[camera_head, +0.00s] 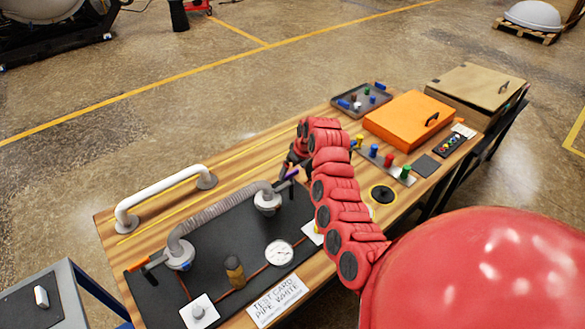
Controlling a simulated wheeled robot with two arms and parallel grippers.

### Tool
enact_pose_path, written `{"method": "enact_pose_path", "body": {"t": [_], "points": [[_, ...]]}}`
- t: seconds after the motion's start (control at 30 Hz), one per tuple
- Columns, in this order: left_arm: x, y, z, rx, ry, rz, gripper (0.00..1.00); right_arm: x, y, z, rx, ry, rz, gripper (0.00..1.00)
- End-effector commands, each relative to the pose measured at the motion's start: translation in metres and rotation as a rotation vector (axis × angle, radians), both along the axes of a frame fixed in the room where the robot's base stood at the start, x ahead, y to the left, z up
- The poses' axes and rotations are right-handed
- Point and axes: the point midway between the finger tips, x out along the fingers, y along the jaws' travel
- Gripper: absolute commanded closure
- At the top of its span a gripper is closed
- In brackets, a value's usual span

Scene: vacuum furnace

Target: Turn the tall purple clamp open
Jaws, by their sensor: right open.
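The purple clamp (292,173) shows as a small purple handle at the right end of the grey corrugated hose (222,200), by the round pipe fitting (267,202). My right arm reaches in from the lower right over the bench. My right gripper (287,167) is at the clamp, with its dark fingers just above and beside the handle. It is open. The arm and gripper hide part of the clamp, and I cannot tell whether they touch it. My left gripper is not in view.
The wooden bench (113,232) also carries a white pipe handle (160,190), a gauge (279,253), an orange case (407,115), a tray of small parts (345,92) and several coloured pegs. A grey cabinet (42,300) stands at the lower left. The bench's back edge is clear.

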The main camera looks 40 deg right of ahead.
Motion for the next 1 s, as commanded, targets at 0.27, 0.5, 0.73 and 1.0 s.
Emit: {"method": "enact_pose_path", "body": {"t": [0.27, 0.5, 0.73, 1.0], "points": [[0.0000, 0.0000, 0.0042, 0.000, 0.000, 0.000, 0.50, 0.0039, 0.0008, -0.0113, 0.002, -0.001, 0.000, 0.00], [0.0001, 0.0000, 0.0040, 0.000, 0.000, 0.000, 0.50, 0.0039, 0.0009, -0.0119, 0.002, -0.001, 0.000, 0.00], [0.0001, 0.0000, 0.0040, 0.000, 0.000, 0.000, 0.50, 0.0037, 0.0009, -0.0120, 0.002, 0.000, 0.000, 0.41], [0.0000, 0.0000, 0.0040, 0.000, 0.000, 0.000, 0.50, 0.0037, 0.0008, -0.0118, 0.001, 0.000, -0.001, 0.90]]}}
